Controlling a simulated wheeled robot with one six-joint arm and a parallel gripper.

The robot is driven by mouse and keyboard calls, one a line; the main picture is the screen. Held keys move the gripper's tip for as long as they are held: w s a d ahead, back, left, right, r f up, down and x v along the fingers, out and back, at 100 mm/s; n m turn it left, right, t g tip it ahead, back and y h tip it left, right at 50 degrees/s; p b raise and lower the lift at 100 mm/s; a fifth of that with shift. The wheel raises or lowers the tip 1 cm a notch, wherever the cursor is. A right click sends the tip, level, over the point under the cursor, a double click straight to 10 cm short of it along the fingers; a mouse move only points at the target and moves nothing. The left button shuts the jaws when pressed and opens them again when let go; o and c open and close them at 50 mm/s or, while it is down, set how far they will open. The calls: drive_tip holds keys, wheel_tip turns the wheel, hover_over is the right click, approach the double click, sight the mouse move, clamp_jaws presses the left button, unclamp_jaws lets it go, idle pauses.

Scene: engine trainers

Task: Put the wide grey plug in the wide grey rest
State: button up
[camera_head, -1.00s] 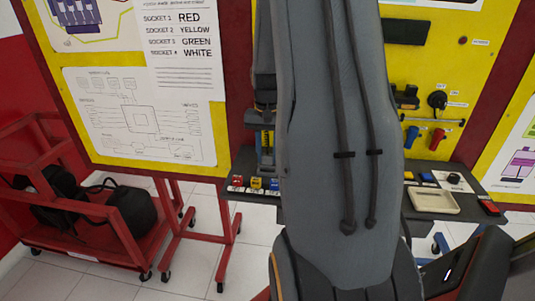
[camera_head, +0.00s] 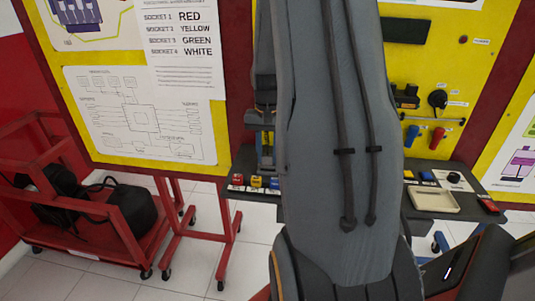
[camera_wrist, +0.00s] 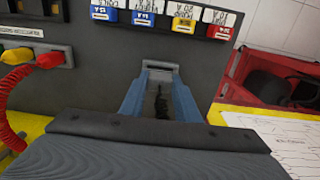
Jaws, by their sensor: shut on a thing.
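My gripper (camera_wrist: 160,76) shows in the wrist view, its two blue fingers closed on a small grey piece, which I take to be the wide grey plug (camera_wrist: 160,67). The plug is at the fingertips, over or close in front of the dark shelf; I cannot tell whether it touches. In the head view, my gripper (camera_head: 265,160) is just left of my large arm link, above the shelf's left part, and the plug is too small to make out.
The yellow board (camera_head: 230,120) stands behind. A red cart (camera_head: 100,240) is at the left.

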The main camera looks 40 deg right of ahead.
drive_tip(key=shift+f, duration=0.65)
drive_tip(key=o, duration=0.8)
drive_tip(key=shift+r+p, duration=1.85)
drive_tip(key=shift+r, duration=0.9)
drive_tip(key=shift+r+p, duration=0.2)
drive_tip(key=shift+p, duration=0.1)
drive_tip(key=o, duration=0.6)
drive_tip(key=shift+c, duration=0.2)
